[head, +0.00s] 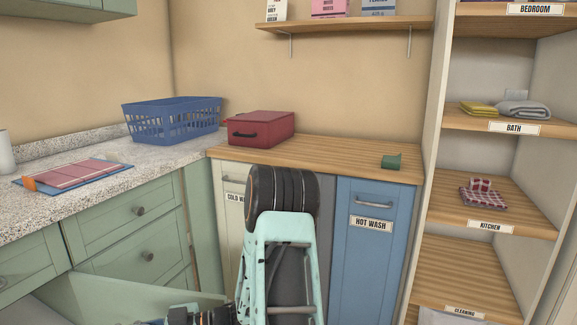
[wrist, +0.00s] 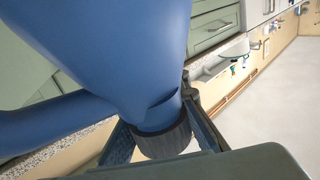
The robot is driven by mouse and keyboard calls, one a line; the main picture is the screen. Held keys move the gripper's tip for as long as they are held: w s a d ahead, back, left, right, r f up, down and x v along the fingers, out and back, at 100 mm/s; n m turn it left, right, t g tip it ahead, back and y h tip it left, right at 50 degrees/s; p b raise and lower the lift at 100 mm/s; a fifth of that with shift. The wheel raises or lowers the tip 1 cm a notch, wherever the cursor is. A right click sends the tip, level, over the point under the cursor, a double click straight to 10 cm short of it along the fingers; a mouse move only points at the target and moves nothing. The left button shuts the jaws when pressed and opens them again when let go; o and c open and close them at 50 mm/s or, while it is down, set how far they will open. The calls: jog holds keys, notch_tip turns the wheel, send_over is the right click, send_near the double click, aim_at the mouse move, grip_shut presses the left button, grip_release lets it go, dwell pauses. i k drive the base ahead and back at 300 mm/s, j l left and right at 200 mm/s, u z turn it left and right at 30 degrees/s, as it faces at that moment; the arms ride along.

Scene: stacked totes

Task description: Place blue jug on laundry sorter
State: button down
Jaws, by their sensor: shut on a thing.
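The blue jug (wrist: 105,45) fills the left and middle of the wrist view. Its dark ribbed cap (wrist: 165,142) is at the narrow neck, and a blue handle-like part runs off to the left. My gripper (wrist: 160,132) is shut on the jug at its neck and cap end. The head view shows my arm but neither the jug nor the gripper clearly. The laundry sorter (head: 345,158) has a wooden top and fronts labelled for cold and hot wash; my arm hides part of its front.
A red case (head: 262,128) and a small green block (head: 391,161) are on the sorter top, with bare wood between them. A blue basket (head: 172,120) and a folder (head: 74,175) lie on the speckled counter. Shelves (head: 490,125) stand at the right. A green panel (head: 140,292) juts out low left.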

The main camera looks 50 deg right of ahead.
aim_at(332, 154)
jog(key=k+l+z, duration=0.1)
jog(key=l, duration=0.2)
jog(key=k+l+z, duration=0.15)
jog(key=l, duration=0.15)
jog(key=k+l+z, duration=0.1)
jog(key=l, duration=0.2)
jog(key=l+z, duration=0.15)
jog(key=l, duration=0.35)
jog(key=i+l+z, duration=0.15)
jog(key=l, duration=0.3)
